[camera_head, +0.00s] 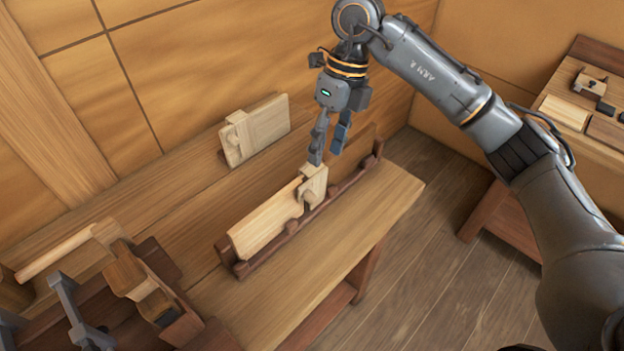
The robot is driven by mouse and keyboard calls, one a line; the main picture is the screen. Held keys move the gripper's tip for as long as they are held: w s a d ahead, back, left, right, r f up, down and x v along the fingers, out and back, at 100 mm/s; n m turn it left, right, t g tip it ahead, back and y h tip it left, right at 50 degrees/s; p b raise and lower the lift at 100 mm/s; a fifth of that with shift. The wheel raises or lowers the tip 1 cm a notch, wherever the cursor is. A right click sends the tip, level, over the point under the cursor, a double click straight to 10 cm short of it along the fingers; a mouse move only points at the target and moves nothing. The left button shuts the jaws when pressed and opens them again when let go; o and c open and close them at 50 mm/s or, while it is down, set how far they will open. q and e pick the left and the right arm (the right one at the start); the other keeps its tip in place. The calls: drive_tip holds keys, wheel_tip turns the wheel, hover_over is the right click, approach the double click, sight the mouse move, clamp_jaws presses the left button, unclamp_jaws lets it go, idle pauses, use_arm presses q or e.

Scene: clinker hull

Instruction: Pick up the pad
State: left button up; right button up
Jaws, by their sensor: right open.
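My right gripper (327,154) comes down from the upper right with its two fingers apart. Its fingertips are just above and behind a pale wooden clamp-like piece (316,183) at the right end of a light plank (265,218). I cannot tell whether the fingers touch that piece. The plank stands on edge in a dark brown notched holder (300,226) on the bench. No thing can be told for certain as the pad. A small dark block (605,107) lies on the side table at the right.
Another pale board with a clamp-like piece (258,130) leans near the wall behind. The bench top (365,215) is clear in front of the holder. A side table (560,85) stands at the right.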

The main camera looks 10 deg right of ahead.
sight(312, 194)
drive_tip(key=p+x, duration=0.1)
drive_tip(key=x, duration=0.3)
drive_tip(key=p+x, duration=0.1)
drive_tip(key=x, duration=0.2)
drive_tip(key=a+p+x, duration=0.1)
drive_tip(key=p+x, duration=0.1)
drive_tip(key=x, duration=0.2)
drive_tip(key=shift+s+a+f, duration=0.1)
drive_tip(key=shift+s+f, duration=0.05)
drive_tip(key=shift+s, duration=0.1)
drive_tip(key=shift+f, duration=0.35)
clamp_jaws()
